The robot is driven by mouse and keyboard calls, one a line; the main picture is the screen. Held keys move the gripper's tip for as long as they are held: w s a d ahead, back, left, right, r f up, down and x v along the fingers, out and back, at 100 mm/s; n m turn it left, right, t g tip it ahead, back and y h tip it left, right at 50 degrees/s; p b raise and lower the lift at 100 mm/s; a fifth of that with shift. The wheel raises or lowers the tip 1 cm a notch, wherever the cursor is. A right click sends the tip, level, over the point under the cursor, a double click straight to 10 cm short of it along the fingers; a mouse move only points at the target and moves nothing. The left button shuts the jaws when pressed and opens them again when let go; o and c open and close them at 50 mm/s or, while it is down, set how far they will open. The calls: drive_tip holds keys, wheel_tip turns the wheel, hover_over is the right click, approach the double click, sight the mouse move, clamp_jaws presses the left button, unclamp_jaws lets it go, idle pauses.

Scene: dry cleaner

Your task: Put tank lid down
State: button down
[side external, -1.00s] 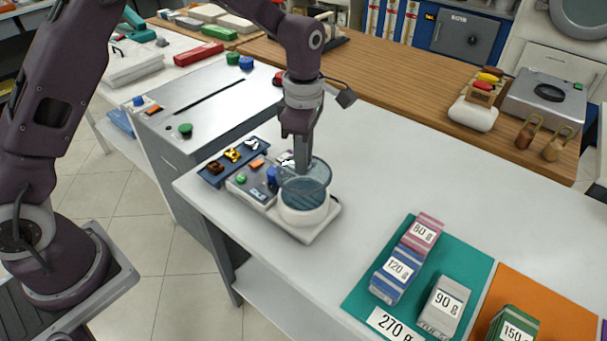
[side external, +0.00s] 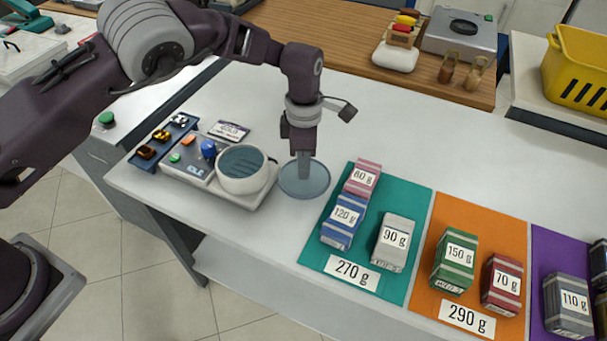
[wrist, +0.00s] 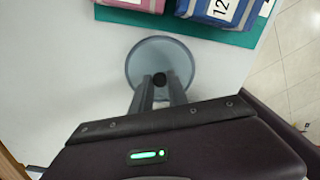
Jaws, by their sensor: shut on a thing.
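The tank lid (side external: 304,188) is a round, translucent blue-grey disc with a dark knob (wrist: 160,79) in its middle. My gripper (side external: 304,172) points down and is shut on the knob; its fingers also show in the wrist view (wrist: 159,92). The lid lies flat, at or just above the white counter (side external: 255,235), between the tank and the teal mat. I cannot tell whether it touches the counter. The round white tank (side external: 243,184) stands uncovered on its pale base, with blue-grey contents showing inside.
The teal mat (side external: 313,259) with pink, blue and grey weighed packs is close on the lid's right. Orange (side external: 430,288) and purple mats lie further right. A blue tray (side external: 146,163) of small items is left of the tank. The counter behind the lid is clear.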

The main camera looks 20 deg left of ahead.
drive_tip(key=shift+f, duration=1.75)
drive_tip(key=shift+f, duration=0.1)
drive_tip(key=c, duration=1.3)
unclamp_jaws()
wheel_tip(320, 180, up, 12)
